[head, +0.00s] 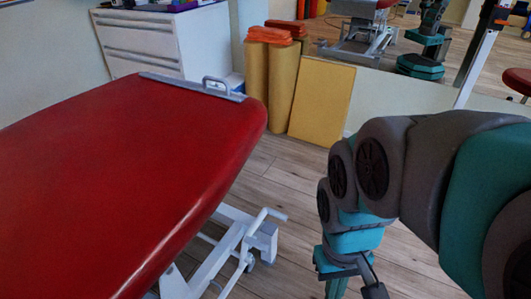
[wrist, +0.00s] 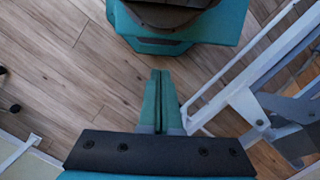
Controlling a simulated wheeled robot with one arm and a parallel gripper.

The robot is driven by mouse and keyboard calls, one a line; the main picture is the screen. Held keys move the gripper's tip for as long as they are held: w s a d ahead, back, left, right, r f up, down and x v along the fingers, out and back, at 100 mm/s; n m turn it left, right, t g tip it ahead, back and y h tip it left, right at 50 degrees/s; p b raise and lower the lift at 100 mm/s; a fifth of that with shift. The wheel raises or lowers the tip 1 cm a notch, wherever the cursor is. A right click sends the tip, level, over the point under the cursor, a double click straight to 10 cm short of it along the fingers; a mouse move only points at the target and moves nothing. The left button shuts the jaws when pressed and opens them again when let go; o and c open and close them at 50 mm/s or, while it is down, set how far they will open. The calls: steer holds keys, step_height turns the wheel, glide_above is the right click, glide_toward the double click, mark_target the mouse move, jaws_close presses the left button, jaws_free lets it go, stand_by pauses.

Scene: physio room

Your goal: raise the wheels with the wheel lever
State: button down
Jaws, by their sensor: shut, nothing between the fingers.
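The red treatment table (head: 110,180) fills the left of the head view, on a white metal under-frame (head: 205,265). A thin white bar (head: 262,218) sticks out from the frame toward my arm; it may be the wheel lever, but I cannot tell for sure. A small wheel shows under the frame. In the wrist view the white frame (wrist: 255,105) is at the right. My gripper (wrist: 160,75) is shut and empty, pointing over bare floor to the left of the frame. In the head view its fingertips are cut off at the bottom edge.
A white drawer cabinet (head: 150,45), yellow rolls (head: 283,85) and a yellow board (head: 322,102) stand along the wall behind the table. A mirror (head: 400,85) is at the back right. Wooden floor (head: 290,185) is clear between table and arm.

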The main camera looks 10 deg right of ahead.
steer(key=w+d+f+m+b, duration=0.1)
steer(key=w+d+f+m, duration=0.15)
steer(key=w, duration=1.25)
steer(key=w+d+f+m+b, duration=0.1)
steer(key=w+f+m+b, duration=0.15)
steer(key=w, duration=1.15)
steer(key=w+f+m+y, duration=0.1)
steer(key=w+f+m, duration=0.1)
steer(key=w+f, duration=1.6)
steer(key=shift+a+f+y+b, duration=0.35)
steer(key=shift+f+b, duration=0.1)
steer(key=shift+f, duration=0.5)
steer(key=s+a+f, duration=0.2)
steer(key=s+f, duration=0.1)
steer(key=f, duration=0.3)
steer(key=shift+s+a+f, duration=0.15)
steer(key=shift+s+a, duration=0.2)
steer(key=shift+a, duration=0.05)
